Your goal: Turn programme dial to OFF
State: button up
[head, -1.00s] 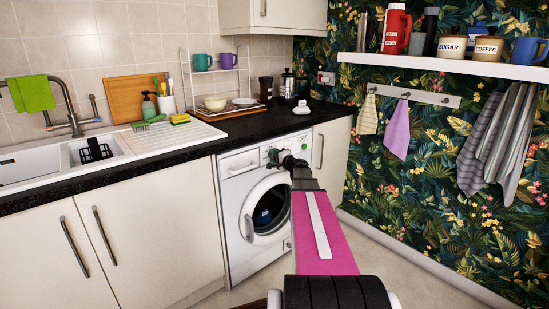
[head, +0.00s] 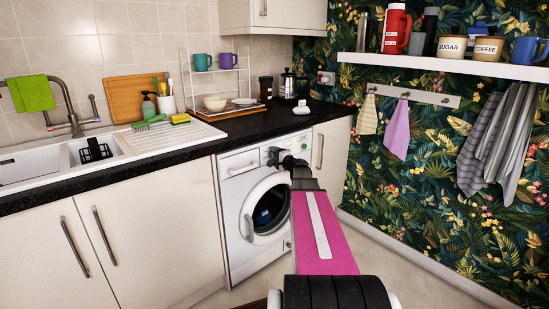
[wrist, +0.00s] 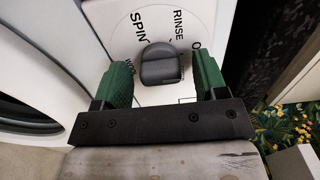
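The programme dial (wrist: 160,65) is a dark grey knob on the white front panel of the washing machine (head: 240,167). Printed words around it include SPIN and RINSE; other labels are partly cut off or hidden. In the wrist view my gripper (wrist: 162,82) has green pads standing apart on either side of the dial, with visible gaps. It is open and holds nothing. In the head view my gripper (head: 275,155) is at the top right of the machine's front, and it and my arm hide the dial.
The machine's round door (head: 268,212) is closed below the dial. A black worktop (head: 240,123) overhangs the machine. A cupboard (head: 330,150) stands right of it, near the patterned wall. Open floor lies in front.

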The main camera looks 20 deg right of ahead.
jog(key=v, duration=1)
jog(key=shift+s, duration=0.4)
jog(key=shift+d, duration=0.15)
jog(key=s+a+f+n+g, duration=0.3)
jog(key=a+f, duration=0.1)
jog(key=a, duration=0.3)
jog(key=s+a+f+n+g+y, duration=0.1)
jog(key=s+a+f+n+g, duration=0.25)
jog(key=a, duration=0.35)
jog(key=s+a+f+n+g, duration=0.25)
jog(key=a+f+g, duration=0.2)
jog(key=a, duration=0.35)
jog(key=s+a+f+n+g+h, duration=0.2)
jog(key=s+f+g+h, duration=0.1)
jog(key=s, duration=0.4)
jog(key=s+a+f+n+g+h, duration=0.3)
jog(key=s+f+h, duration=0.1)
jog(key=s, duration=0.4)
jog(key=shift+f, duration=0.7)
jog(key=shift+a, duration=0.1)
